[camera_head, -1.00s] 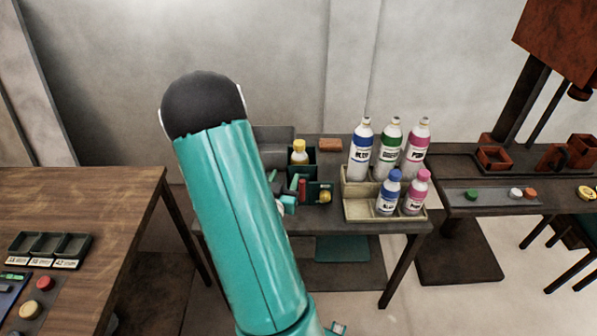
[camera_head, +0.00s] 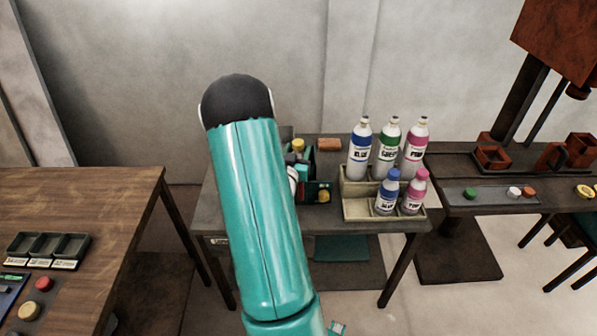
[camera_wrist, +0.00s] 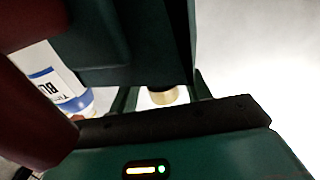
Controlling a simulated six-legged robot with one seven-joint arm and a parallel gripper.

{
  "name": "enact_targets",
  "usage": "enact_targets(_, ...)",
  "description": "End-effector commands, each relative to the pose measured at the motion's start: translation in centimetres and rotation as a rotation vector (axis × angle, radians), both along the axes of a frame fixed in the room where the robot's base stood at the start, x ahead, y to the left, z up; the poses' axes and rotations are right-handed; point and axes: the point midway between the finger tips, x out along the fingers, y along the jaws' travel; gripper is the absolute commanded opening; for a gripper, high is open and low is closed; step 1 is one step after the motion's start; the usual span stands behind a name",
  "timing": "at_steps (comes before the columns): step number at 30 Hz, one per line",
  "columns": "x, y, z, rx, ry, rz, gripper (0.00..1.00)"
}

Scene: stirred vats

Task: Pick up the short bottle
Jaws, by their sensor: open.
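A short blue-capped bottle (camera_head: 388,193) and a short pink-capped bottle (camera_head: 415,191) stand upright in the front of a beige rack. I cannot tell which one the task means. My gripper (camera_head: 297,164) is at that holder, left of the rack, mostly hidden behind my arm. It is open, and I see nothing held. In the wrist view a white label with blue print (camera_wrist: 62,80) shows at left, and a pale yellowish cylinder (camera_wrist: 163,96) shows near the middle.
Tall blue, green and pink bottles (camera_head: 389,145) stand at the back of the beige rack (camera_head: 355,208). A reddish block (camera_head: 329,144) lies behind. A wooden table (camera_head: 80,200) is at left. A dark bench with red containers (camera_head: 493,157) adjoins at right.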

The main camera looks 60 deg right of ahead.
Motion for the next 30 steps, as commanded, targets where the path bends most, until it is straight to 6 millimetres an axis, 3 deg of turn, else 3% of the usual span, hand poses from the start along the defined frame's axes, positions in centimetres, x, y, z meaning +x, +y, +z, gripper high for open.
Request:
enact_targets(4, 0.26, -1.34, 0.0, 0.0, 0.0, -0.001, 0.48)
enact_targets(11, 0.31, -1.4, 0.0, 0.0, 0.001, 0.0, 0.46)
enact_targets(18, 0.31, -1.38, 0.0, 0.0, 0.0, 0.0, 0.0)
enact_targets(30, 0.31, -1.4, 0.08, -0.002, 0.0, 0.0, 0.0)
